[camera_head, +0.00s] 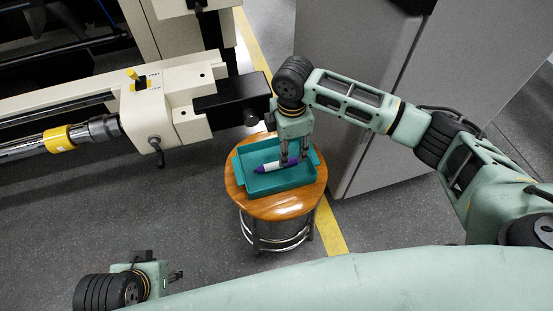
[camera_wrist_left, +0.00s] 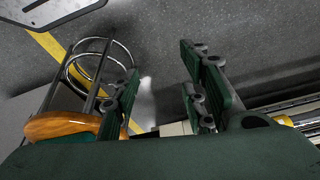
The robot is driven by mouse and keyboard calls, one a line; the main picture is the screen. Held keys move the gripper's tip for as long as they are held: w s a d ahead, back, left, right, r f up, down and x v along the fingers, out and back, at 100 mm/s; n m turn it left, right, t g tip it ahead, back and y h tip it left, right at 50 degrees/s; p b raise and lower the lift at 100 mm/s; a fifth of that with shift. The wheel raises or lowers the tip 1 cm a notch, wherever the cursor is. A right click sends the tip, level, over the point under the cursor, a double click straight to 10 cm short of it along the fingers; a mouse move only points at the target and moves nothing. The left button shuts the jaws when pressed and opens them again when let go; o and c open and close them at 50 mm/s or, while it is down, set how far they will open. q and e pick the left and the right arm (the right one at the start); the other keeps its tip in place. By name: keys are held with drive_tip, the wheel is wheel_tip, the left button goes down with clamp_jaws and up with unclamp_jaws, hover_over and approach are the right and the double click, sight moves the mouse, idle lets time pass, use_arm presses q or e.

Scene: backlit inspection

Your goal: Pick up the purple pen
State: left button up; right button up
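The purple pen (camera_head: 270,167), with a white band, lies in a teal tray (camera_head: 285,185) on a round wooden stool (camera_head: 265,209). My right gripper (camera_head: 295,160) points down into the tray at the pen's right end. Its fingers look apart and partly hide that end; I cannot see contact with the pen. My left gripper (camera_head: 175,276) is low at the left, away from the stool. In the left wrist view its fingers (camera_wrist_left: 165,98) are wide apart with nothing between them.
A cream machine with a black block (camera_head: 232,100) stands close at the left of the stool. A grey cabinet (camera_head: 365,130) stands behind it at the right. A yellow floor line (camera_head: 331,232) runs past the stool. The floor (camera_head: 120,215) at left is clear.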

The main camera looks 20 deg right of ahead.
sight(293, 161)
drive_tip(key=shift+f, duration=0.35)
drive_tip(key=shift+a+f, duration=0.1)
drive_tip(key=shift+f, duration=0.1)
drive_tip(key=f+b, duration=0.1)
drive_tip(key=f, duration=0.1)
drive_tip(key=a+f+b, duration=0.1)
drive_tip(key=f, duration=0.1)
drive_tip(key=shift+f, duration=0.25)
drive_tip(key=shift+w+f, duration=0.1)
drive_tip(key=shift+f, duration=0.2)
use_arm(q)
drive_tip(key=shift+w+d+f, duration=0.1)
drive_tip(key=shift+w+f, duration=0.15)
drive_tip(key=shift+f, duration=0.3)
use_arm(e)
drive_tip(key=shift+d, duration=0.1)
drive_tip(key=shift+r, duration=0.1)
drive_tip(key=shift+c, duration=0.5)
drive_tip(key=c, duration=0.9)
